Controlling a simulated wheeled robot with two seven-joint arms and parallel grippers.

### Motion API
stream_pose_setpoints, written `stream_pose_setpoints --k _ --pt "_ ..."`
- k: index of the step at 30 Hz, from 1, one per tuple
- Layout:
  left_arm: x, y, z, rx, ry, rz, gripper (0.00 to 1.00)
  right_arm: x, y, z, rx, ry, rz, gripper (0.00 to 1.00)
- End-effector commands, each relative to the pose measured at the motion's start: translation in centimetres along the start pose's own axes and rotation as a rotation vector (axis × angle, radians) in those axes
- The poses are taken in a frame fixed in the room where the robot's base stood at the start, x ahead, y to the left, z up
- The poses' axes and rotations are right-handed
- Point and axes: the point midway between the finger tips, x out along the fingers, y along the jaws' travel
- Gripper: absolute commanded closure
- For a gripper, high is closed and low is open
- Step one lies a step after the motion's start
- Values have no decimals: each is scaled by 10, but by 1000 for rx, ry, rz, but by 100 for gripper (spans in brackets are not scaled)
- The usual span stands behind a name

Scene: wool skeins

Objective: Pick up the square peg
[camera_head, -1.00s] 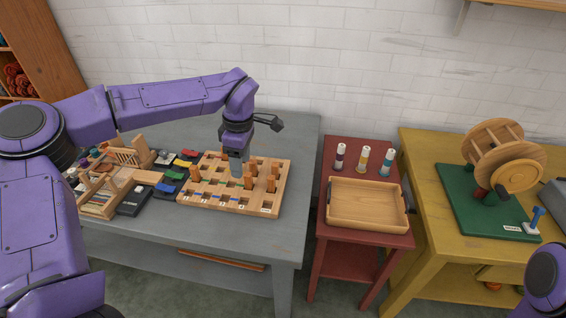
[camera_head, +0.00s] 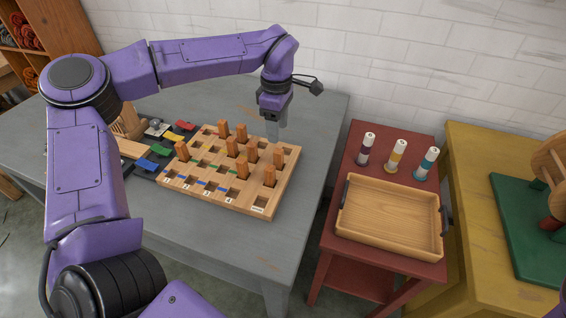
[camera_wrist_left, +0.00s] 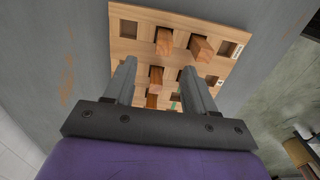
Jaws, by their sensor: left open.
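A wooden peg board (camera_head: 222,200) with square holes lies on the grey table. Several orange-brown square pegs stand in it, among them one at the front right (camera_head: 270,176) and one at the right (camera_head: 278,157). My left gripper (camera_head: 277,136) is open and empty, pointing down over the board's back right part. In the left wrist view, a peg (camera_wrist_left: 155,76) shows between the open fingers (camera_wrist_left: 158,68), with other pegs (camera_wrist_left: 200,48) beyond. I cannot tell how high the fingertips are above it. My right gripper is out of view.
A red stand (camera_head: 322,230) to the right bears a wooden tray (camera_head: 390,215) and three thread spools (camera_head: 397,155). A yellow table (camera_head: 480,230) stands further right. Coloured clips (camera_head: 148,165) lie left of the board. The grey table's front is clear.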

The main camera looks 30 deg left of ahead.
Motion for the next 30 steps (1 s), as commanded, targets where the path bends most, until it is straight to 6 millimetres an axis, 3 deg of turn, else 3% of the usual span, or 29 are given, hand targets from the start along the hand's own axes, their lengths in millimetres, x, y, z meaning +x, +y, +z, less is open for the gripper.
stream_pose_setpoints --k 6,11,18,26,30 --pt "39 -1 0 1 1 -5 45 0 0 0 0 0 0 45" --pt "57 -2 1 2 1 -4 45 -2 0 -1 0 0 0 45" --pt "98 -7 2 -2 1 -4 45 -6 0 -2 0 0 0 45" --pt "103 -7 2 -2 1 -1 45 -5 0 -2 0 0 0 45" --pt "103 -7 2 -2 1 -1 87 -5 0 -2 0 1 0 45"
